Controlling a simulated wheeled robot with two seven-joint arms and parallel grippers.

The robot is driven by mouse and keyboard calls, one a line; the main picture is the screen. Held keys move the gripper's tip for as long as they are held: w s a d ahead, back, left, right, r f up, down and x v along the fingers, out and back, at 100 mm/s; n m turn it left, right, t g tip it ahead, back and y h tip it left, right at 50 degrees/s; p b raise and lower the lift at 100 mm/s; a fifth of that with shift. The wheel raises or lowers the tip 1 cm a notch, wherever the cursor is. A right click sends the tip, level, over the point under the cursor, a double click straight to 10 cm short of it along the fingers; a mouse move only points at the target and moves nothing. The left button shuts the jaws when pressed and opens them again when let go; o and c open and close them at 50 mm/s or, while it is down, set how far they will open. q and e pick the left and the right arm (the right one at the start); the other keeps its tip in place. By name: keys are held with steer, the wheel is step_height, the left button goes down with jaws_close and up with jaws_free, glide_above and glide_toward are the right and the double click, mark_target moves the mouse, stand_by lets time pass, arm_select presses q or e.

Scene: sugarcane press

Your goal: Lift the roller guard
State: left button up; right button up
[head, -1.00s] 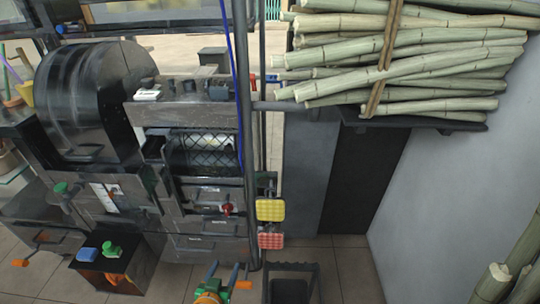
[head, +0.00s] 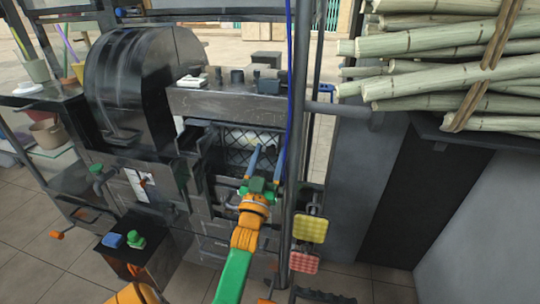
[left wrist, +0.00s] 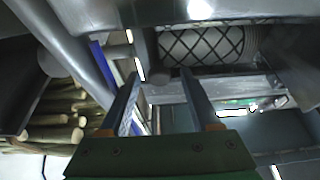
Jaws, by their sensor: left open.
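The roller guard appears to be the dark criss-cross mesh (head: 236,139) in the opening at the front of the press. In the left wrist view the criss-cross pattern (left wrist: 205,45) lies over a pale roller at the top, beyond the fingertips. My left gripper (head: 268,150) is open and empty, with its two blue fingers pointing at the opening and overlapping the mesh's right part in the head view. The fingers also show in the left wrist view (left wrist: 161,75), apart with nothing between them. Contact with the guard cannot be told. My right gripper is not in view.
A vertical post (head: 299,120) with a blue cable stands close right of my left gripper. A yellow pad (head: 310,229) and a red pad (head: 304,262) hang beside it. Cane stalks (head: 440,45) lie on a rack at the right. A black drum housing (head: 140,85) stands left.

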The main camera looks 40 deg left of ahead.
arm_select(q)
jaws_close()
stand_by(1.3)
